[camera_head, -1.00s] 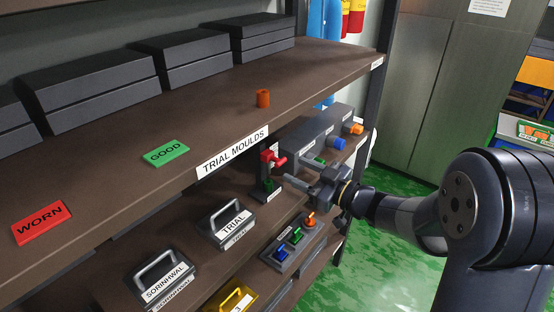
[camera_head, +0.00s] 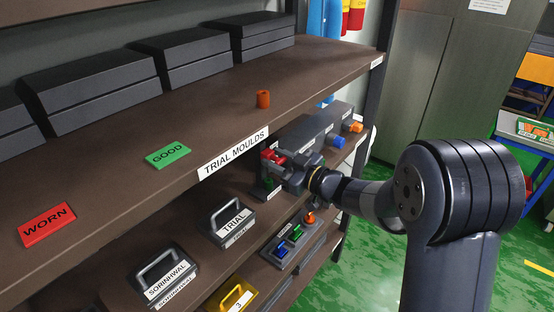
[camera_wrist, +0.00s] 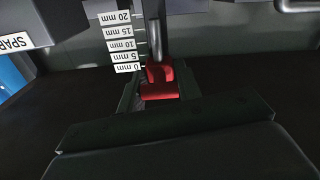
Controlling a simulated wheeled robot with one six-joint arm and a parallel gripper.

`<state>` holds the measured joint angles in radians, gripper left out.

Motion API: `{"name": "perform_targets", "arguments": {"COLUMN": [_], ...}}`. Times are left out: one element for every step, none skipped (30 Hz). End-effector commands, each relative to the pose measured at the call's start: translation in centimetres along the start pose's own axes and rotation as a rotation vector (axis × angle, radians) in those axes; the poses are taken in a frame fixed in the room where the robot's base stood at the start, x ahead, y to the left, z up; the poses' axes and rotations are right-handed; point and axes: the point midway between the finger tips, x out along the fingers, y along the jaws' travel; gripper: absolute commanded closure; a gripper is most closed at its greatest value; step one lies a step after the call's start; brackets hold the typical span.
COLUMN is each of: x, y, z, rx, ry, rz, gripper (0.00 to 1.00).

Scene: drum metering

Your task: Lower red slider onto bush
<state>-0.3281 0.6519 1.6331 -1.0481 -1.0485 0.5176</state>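The red slider (camera_head: 269,154) sits on an upright gauge on the lower shelf, in the middle of the head view. My gripper (camera_head: 284,166) is right at it, coming from the right. In the wrist view the red slider (camera_wrist: 160,90) lies between my dark fingers (camera_wrist: 158,98), beside a grey post and a scale marked 0 to 20 (camera_wrist: 122,45). Whether the fingers press on it is not clear. A dark green part (camera_head: 270,182) shows low on the gauge, below the slider. I cannot make out a bush under the slider.
A block with blue, green and orange pieces (camera_head: 295,239) lies in front. A grey rack (camera_head: 318,130) stands behind.

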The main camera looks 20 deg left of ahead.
Motion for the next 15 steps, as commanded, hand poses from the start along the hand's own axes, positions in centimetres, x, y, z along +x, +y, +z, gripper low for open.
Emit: {"name": "perform_targets", "arguments": {"x": [0.0,0.0,0.0,0.0,0.0,0.0,0.0,0.0,0.0,0.0,0.0,0.0,0.0,0.0,0.0], "y": [0.0,0.0,0.0,0.0,0.0,0.0,-0.1,-0.1,-0.1,-0.2,-0.3,-0.4,-0.4,-0.5,-0.6], "z": [0.0,0.0,0.0,0.0,0.0,0.1,0.2,0.3,0.6,0.9,1.2,1.6,2.0,2.3,2.7], "rx": [0.000,0.000,0.000,0.000,0.000,0.000,0.000,0.000,0.000,0.000,0.000,0.001,0.001,0.001,0.001], "ry": [0.000,0.000,0.000,0.000,0.000,0.000,0.000,0.000,0.000,-0.001,-0.001,-0.001,-0.001,-0.001,-0.001], "rz": [-0.001,-0.001,-0.001,-0.001,-0.001,-0.001,-0.001,-0.001,-0.001,-0.001,-0.001,-0.001,-0.001,-0.001,-0.001], "gripper": [0.72,0.75,0.78,0.80,0.80,0.80,0.80,0.80,0.80,0.80,0.80,0.80,0.80,0.80,0.80]}}
